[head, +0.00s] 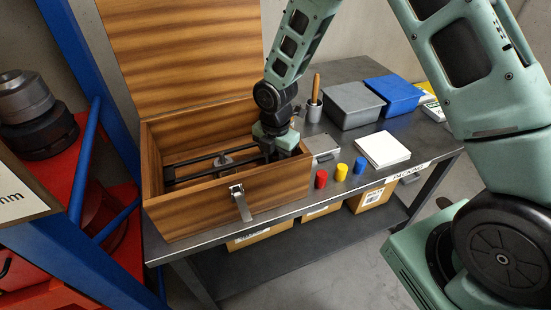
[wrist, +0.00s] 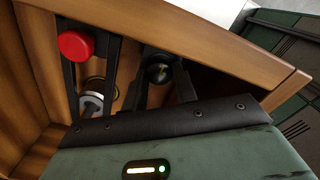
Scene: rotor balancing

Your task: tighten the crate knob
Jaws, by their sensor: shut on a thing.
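The open wooden crate (head: 215,203) stands on the left end of the workbench with its lid raised. My gripper (wrist: 159,76) reaches down into its right end. In the wrist view a dark round knob (wrist: 160,69) with a shiny top sits between the two black fingers, and they are shut on it. A red round cap (wrist: 76,45) is to its left on a black bar, apart from the fingers. In the head view the black bars (head: 203,171) run along the crate's inside, and my gripper and wrist hide the held knob.
A pale ring-shaped part (wrist: 91,102) lies low between the bars. The crate's wall (wrist: 215,45) is close beside the fingers.

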